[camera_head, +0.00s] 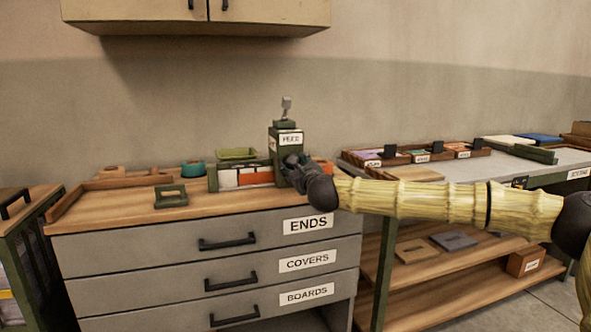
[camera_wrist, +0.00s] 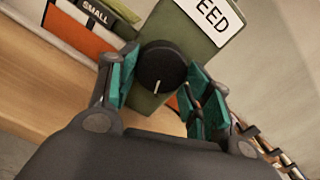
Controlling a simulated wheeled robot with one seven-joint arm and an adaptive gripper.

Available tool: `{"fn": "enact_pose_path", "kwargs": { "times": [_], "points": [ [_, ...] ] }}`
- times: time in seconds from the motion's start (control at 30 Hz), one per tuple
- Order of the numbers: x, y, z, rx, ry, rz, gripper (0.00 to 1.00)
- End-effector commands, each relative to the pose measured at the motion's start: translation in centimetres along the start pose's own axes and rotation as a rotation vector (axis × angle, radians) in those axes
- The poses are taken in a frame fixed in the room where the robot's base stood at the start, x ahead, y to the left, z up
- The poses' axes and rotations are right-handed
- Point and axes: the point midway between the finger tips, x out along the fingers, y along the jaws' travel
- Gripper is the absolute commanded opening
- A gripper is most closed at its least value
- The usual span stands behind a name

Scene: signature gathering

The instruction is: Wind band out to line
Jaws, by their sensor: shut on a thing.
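A green upright device labelled FEED (camera_head: 285,146) stands on the wooden top of the drawer cabinet. In the wrist view its green face (camera_wrist: 200,45) carries a round black knob (camera_wrist: 160,66) with a short white mark pointing down in the picture. My gripper (camera_wrist: 160,85) has its teal-padded fingers on both sides of this knob and is shut on it. In the head view my gripper (camera_head: 292,164) covers the knob at the device's front. I cannot make out the band or the line for certain.
Left of the device is a green-framed rack (camera_head: 244,177) with white and orange panels. A small green frame (camera_head: 171,196) and a teal ring (camera_head: 193,168) are further left. The ENDS drawer (camera_head: 230,238) is shut. A grey table (camera_head: 510,174) with trays stands right.

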Motion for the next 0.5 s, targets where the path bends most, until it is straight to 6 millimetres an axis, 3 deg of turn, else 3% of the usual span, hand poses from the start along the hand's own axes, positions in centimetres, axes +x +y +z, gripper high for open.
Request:
{"fn": "enact_pose_path", "kwargs": {
  "times": [0.2, 0.23, 0.33, 0.5],
  "points": [
    [0.02, -0.13, -0.14, 0.000, 0.002, -0.002, 0.26],
    [0.02, -0.13, -0.13, 0.000, 0.002, -0.002, 0.52],
    [0.02, -0.11, -0.12, -0.001, 0.002, -0.002, 0.70],
    [0.01, -0.06, -0.07, -0.001, 0.001, -0.001, 0.70]
  ]
}}
